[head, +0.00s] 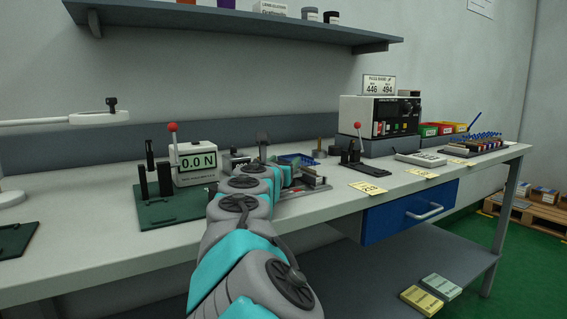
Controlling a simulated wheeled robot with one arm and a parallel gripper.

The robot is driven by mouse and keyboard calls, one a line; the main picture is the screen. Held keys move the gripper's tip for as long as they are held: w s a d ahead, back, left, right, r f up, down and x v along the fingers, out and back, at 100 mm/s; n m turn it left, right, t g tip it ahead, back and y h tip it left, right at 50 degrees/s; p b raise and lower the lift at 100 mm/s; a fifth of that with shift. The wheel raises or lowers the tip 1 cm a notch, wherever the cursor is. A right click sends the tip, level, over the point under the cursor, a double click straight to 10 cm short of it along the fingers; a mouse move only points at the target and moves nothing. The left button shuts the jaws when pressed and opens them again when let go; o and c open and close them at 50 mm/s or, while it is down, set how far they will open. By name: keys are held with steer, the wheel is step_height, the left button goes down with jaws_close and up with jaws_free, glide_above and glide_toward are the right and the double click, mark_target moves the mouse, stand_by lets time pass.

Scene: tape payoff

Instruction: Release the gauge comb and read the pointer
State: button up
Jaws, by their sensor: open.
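My gripper (290,176) is at the far end of my grey and teal arm, over the middle of the bench beside a low metal fixture (308,188). My own arm hides most of it, and its fingertips do not show clearly. I see nothing held in it. I cannot pick out the gauge comb or the pointer for certain. A digital force display (197,161) reading 0.0 N stands left of my arm. A sign (379,85) marked PULL BAND, 446 and 494, stands on the grey instrument (380,116) at the back right.
A green plate (165,212) with black posts lies left of my arm. A small red-knobbed lever stand (352,156) and yellow notes (368,188) are to the right. A blue drawer (410,212) hangs below the front edge. A shelf (240,17) runs above.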

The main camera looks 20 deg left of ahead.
steer(key=shift+c, duration=0.3)
jaws_close()
stand_by(1.0)
